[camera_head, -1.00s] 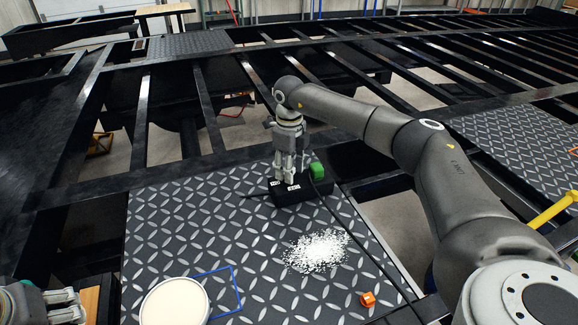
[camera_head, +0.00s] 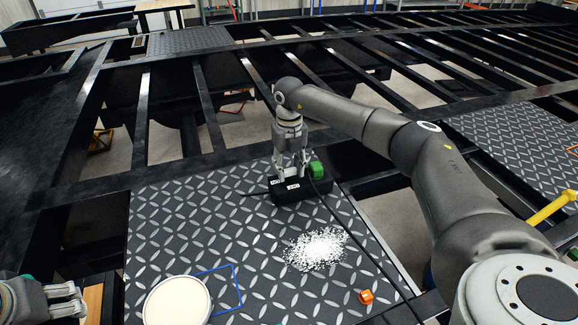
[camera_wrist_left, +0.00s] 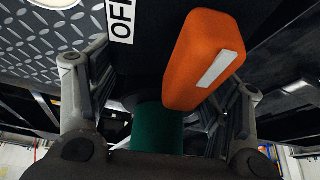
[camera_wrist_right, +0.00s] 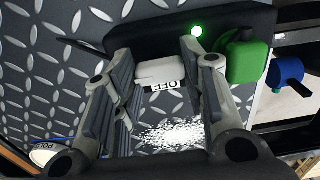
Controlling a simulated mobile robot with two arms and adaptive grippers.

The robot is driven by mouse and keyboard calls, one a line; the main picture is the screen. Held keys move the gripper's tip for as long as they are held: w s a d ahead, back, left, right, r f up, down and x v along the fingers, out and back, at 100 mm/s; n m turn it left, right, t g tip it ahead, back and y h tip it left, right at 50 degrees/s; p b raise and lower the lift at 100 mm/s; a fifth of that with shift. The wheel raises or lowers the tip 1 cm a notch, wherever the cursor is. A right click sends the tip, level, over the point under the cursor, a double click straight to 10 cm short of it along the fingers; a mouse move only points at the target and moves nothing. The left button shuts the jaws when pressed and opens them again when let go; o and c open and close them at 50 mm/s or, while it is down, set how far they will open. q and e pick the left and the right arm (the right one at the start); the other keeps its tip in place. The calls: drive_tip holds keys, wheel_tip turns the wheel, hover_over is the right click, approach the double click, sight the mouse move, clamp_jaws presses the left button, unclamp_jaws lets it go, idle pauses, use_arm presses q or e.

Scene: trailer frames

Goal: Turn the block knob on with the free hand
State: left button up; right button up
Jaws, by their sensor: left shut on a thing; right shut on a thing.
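The black block (camera_head: 325,190) lies on the patterned plate in the head view and carries small white labels. My right gripper (camera_wrist_right: 158,50) has its fingers on either side of the block's white knob (camera_wrist_right: 158,72) and is shut on it. An OFF label (camera_wrist_right: 166,88) shows beside the knob, and a green light (camera_wrist_right: 197,31) is lit on the block. My left gripper (camera_head: 76,300) is at the bottom left, away from the block.
A green plug (camera_head: 316,170) and black cable are at the block's right end. White grains (camera_head: 316,248) lie in front. A round white-topped container (camera_head: 177,302), blue outline (camera_head: 236,276) and small orange piece (camera_head: 365,296) are nearer. Open frame gaps surround the plate.

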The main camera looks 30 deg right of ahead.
sight(288, 170)
idle(0.5)
drive_tip(key=o, duration=1)
drive_tip(key=shift+a, duration=0.1)
wheel_tip(288, 170, up, 12)
idle(0.5)
